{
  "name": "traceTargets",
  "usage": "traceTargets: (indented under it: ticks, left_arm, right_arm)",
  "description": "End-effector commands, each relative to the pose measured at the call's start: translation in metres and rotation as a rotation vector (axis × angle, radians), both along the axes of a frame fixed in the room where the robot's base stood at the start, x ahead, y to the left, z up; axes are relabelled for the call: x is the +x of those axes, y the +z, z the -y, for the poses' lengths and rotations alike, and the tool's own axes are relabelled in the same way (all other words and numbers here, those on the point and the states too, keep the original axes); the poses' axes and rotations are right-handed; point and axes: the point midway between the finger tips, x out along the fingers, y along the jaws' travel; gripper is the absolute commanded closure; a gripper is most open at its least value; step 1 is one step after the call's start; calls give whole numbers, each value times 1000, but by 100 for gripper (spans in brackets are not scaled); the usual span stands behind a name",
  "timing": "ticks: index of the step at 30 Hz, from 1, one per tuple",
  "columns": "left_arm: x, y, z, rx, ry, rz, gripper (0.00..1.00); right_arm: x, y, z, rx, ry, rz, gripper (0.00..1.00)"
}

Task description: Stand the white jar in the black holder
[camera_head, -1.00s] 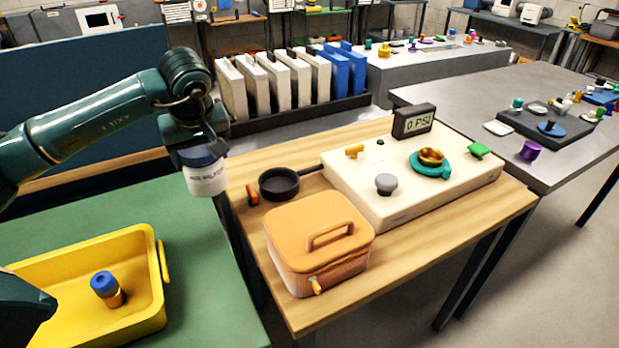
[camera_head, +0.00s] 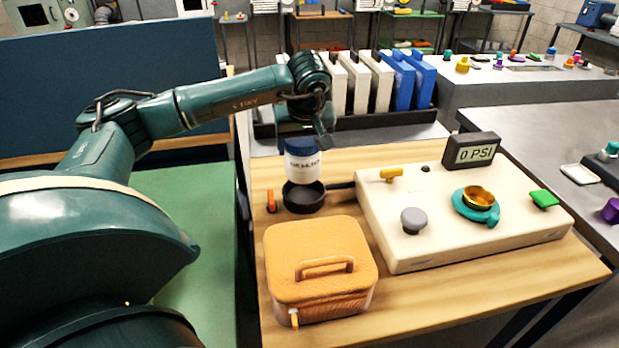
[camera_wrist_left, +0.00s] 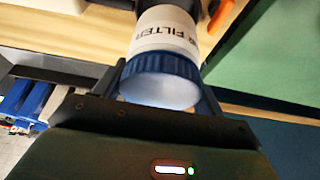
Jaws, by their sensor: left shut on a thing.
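The white jar (camera_head: 304,166) has a dark blue lid and printed letters on its side. My left gripper (camera_head: 304,143) is shut on its lid and holds it upright over the black holder (camera_head: 304,197), a round shallow cup on the wooden table. In the head view the jar's bottom overlaps the holder's rim; I cannot tell whether it is inside or just above. In the left wrist view the jar (camera_wrist_left: 165,35) sits between the two fingers of the left gripper (camera_wrist_left: 160,85), and the holder is not clearly visible. My right gripper is not in view.
An orange lidded box (camera_head: 320,270) stands in front of the holder. A cream panel (camera_head: 440,215) with knobs and a 0 PSI display (camera_head: 474,152) stands to the right. An orange-red small piece (camera_head: 271,201) lies left of the holder. White and blue upright binders (camera_head: 375,80) stand behind.

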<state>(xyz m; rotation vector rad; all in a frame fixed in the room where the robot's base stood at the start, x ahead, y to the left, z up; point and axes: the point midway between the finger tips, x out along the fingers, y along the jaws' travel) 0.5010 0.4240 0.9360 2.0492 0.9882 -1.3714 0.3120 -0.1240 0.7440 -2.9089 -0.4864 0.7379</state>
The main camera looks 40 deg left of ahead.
Motion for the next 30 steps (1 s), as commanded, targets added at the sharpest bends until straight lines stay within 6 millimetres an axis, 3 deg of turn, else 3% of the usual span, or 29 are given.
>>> traceTargets:
  ticks: [3, 8, 15, 30]
  left_arm:
    - [0, -19, 0, -1, 0, 1, 56]
    - [0, -31, 0, 0, 1, 2, 56]
    - [0, -62, 0, 0, -1, 0, 56]
    - [0, -72, 0, 0, -1, 2, 56]
  right_arm:
    - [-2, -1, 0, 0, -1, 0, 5]
    - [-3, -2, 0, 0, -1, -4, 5]
    - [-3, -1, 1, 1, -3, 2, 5]
    - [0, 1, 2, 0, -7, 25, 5]
